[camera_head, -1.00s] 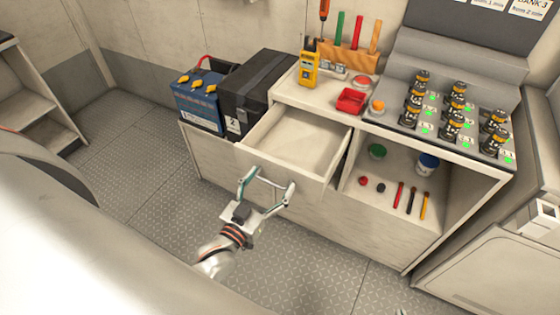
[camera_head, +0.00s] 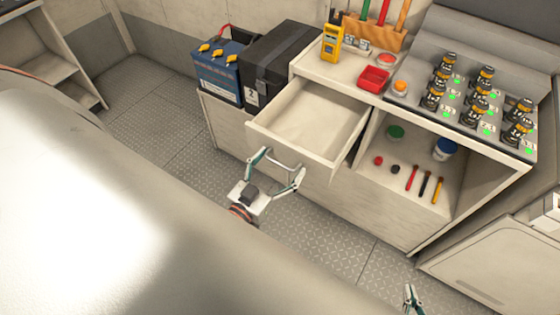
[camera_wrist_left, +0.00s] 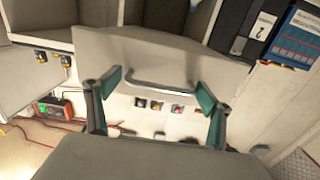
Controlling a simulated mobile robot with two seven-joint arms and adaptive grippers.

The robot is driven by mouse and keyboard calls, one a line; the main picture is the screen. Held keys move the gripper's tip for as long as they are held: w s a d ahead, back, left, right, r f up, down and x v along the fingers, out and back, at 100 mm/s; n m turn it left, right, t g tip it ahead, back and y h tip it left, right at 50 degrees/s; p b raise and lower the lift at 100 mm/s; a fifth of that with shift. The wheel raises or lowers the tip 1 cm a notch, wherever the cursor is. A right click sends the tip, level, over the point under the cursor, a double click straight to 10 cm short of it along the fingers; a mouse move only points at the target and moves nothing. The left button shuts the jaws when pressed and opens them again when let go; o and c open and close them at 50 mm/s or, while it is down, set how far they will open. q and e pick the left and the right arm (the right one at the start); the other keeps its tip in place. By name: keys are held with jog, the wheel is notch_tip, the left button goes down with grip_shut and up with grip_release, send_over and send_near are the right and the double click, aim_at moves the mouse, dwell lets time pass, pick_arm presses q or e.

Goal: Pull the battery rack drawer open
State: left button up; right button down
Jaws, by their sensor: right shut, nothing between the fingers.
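A pale drawer (camera_head: 311,115) stands pulled out of the bench, and its inside is empty. My left gripper (camera_head: 280,160) is open just in front of the drawer front. In the left wrist view its fingers (camera_wrist_left: 160,85) stand wide apart on either side of the handle, not closed on it. My right gripper (camera_head: 411,298) shows only in part at the bottom edge, shut and empty.
A blue battery (camera_head: 219,75) and a black box (camera_head: 270,65) stand left of the drawer. An open shelf with tools (camera_head: 425,185) lies right of it. The bench top holds a yellow meter (camera_head: 332,43), a red tray (camera_head: 373,79) and several black-and-yellow knobs. Floor before the bench is clear.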

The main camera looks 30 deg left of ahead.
pick_arm(q)
jog(key=s, duration=1.2)
jog(key=shift+a, duration=0.2)
jog(key=w+d+f+m+g+h, duration=0.1)
jog(key=d+f+m+g, duration=0.1)
jog(key=f, duration=0.4)
jog(key=d+f+m+g+h, duration=0.1)
jog(key=d+f+m+g, duration=0.1)
jog(key=f+g, duration=0.3)
jog(key=shift+w+d+f, duration=0.4)
jog(key=shift+d+f, duration=0.25)
jog(key=shift+d, duration=0.05)
